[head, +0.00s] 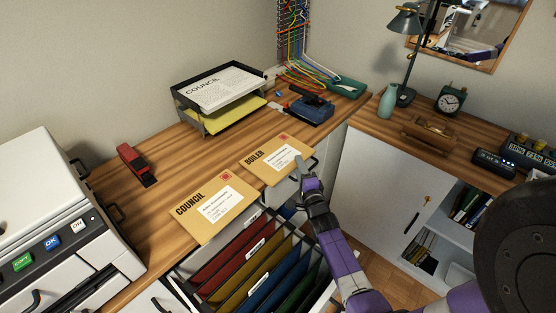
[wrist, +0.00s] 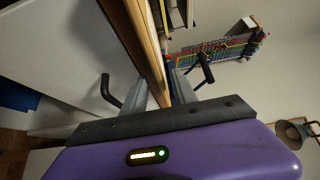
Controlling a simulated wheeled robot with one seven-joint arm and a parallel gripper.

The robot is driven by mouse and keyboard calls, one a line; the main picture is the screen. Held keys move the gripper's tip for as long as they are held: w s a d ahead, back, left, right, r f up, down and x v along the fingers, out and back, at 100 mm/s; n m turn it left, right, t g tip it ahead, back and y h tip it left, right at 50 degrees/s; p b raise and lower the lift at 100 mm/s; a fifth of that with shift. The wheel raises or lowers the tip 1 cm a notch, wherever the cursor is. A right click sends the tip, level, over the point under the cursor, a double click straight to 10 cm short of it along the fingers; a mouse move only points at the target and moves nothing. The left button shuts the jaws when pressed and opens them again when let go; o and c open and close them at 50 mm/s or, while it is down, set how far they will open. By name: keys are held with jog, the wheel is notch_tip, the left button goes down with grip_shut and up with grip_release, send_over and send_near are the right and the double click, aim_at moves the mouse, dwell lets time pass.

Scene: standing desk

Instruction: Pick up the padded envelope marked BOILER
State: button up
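The padded envelope marked BOILER (head: 262,170) is tan with a white label and a red stamp. It lies flat on the wooden desk near its front edge. My gripper (head: 301,166) is at the envelope's right end, by the desk edge. In the wrist view my gripper (wrist: 171,84) has its two grey fingers apart, one on each side of a tan, edge-on strip. I cannot tell there how much of the strip is envelope and how much is desk. Whether the fingers touch the envelope is unclear.
A similar envelope marked COUNCIL (head: 190,228) lies left of it. An open drawer of coloured files (head: 245,265) is below the desk edge. A letter tray (head: 212,124), a blue hole punch (head: 310,112) and a red stapler (head: 136,165) stand behind. A printer (head: 50,215) is at left.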

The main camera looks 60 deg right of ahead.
jog(key=shift+w+d, duration=0.15)
grip_shut()
jog(key=shift+r, duration=0.1)
